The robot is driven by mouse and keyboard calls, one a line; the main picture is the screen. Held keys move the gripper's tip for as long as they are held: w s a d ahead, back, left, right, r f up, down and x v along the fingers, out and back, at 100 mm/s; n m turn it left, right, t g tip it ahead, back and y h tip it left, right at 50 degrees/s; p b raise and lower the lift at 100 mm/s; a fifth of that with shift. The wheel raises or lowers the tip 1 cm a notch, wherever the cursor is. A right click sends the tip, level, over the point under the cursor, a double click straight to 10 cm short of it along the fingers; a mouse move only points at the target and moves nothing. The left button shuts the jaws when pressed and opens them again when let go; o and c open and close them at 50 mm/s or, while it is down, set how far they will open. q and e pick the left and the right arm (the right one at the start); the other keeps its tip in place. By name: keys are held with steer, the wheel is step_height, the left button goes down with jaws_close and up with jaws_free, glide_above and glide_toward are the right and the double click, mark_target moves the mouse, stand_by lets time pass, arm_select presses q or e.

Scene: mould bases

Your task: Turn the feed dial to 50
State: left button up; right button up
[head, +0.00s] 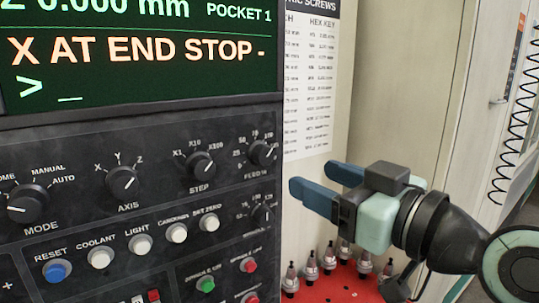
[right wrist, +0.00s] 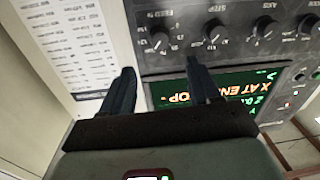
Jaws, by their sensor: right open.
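The feed dial (head: 262,152) is a small black knob at the right edge of the dark control panel (head: 120,215), with its FEED % label beneath and numbers around it. Its pointer is too small to read surely. In the right wrist view the panel is upside down, and the feed dial (right wrist: 159,41) shows beyond the fingertips. My right gripper (head: 312,180) is open and empty, to the right of the panel and apart from the dial, fingers pointing left. Its two dark fingers also show in the right wrist view (right wrist: 160,68). My left gripper is not in view.
The step knob (head: 201,165), axis knob (head: 122,182) and mode knob (head: 28,204) sit left of the feed dial. Another knob (head: 262,214) is just below it. The screen (head: 140,50) reads "X AT END STOP". Tool holders stand on a red surface (head: 335,288) below my gripper.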

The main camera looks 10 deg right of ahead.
mark_target(267, 157)
steer(key=p+x, duration=0.3)
steer(key=x, duration=0.7)
steer(key=shift+d+r, duration=0.1)
steer(key=shift+d, duration=0.05)
steer(key=shift+w+a, duration=0.25)
steer(key=shift+w, duration=0.3)
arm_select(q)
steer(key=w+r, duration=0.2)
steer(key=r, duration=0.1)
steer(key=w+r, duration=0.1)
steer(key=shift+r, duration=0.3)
arm_select(e)
steer(key=shift+s, duration=0.1)
steer(key=c, duration=1.1)
